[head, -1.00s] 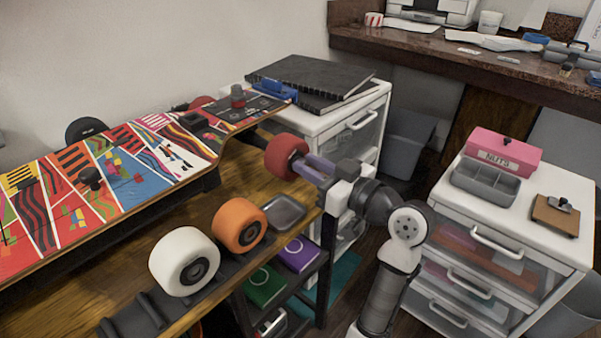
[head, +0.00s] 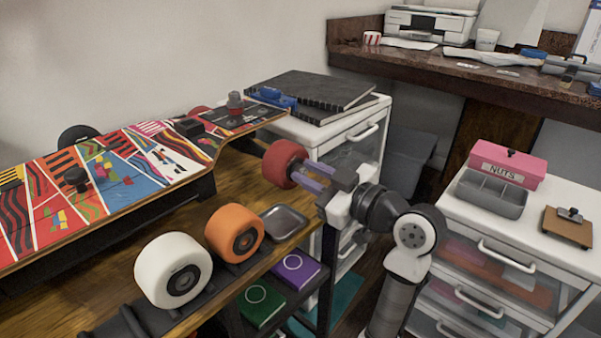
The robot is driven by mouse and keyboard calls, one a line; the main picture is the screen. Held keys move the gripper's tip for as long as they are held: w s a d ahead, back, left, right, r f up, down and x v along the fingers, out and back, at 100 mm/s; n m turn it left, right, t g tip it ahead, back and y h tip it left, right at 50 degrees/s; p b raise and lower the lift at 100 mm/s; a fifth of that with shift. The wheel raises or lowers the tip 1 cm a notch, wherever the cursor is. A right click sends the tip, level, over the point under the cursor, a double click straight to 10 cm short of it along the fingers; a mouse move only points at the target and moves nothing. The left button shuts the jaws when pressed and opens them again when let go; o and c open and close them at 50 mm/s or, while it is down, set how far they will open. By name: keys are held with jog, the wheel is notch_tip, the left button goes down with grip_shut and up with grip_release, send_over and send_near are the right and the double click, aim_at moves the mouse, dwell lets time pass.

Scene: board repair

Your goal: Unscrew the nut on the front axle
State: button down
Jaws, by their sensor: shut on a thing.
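The skateboard (head: 120,185) with its colourful deck lies along the workbench. A red wheel (head: 282,160) sits at its near right end, beside the bench edge, on the front axle. My gripper (head: 298,178) reaches in from the right with its purple fingers at the outer face of the red wheel. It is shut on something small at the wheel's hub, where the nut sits. The nut itself is hidden by the fingers, and I cannot make out its threads or the axle end.
A white wheel (head: 172,270) and an orange wheel (head: 234,232) stand on a dark rack on the bench. A small grey tray (head: 285,222) lies near my gripper. On the right drawer unit are a grey divided tray (head: 491,195) and a pink NUTS box (head: 507,165).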

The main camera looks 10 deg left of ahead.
jog(key=shift+s+a+f+n+b, duration=0.1)
jog(key=shift+a+f+n+b, duration=0.1)
jog(key=shift+f+n+b, duration=0.5)
jog(key=n+b, duration=0.3)
jog(key=b, duration=0.1)
jog(key=shift+s+b, duration=0.1)
jog(key=shift+b, duration=0.25)
jog(key=shift+r+n+b, duration=0.2)
jog(key=shift+n+b, duration=0.1)
jog(key=shift+n, duration=0.3)
jog(key=shift+a, duration=0.1)
jog(key=c, duration=1.2)
grip_release()
jog(key=shift+r, duration=0.2)
jog(key=shift+c, duration=0.9)
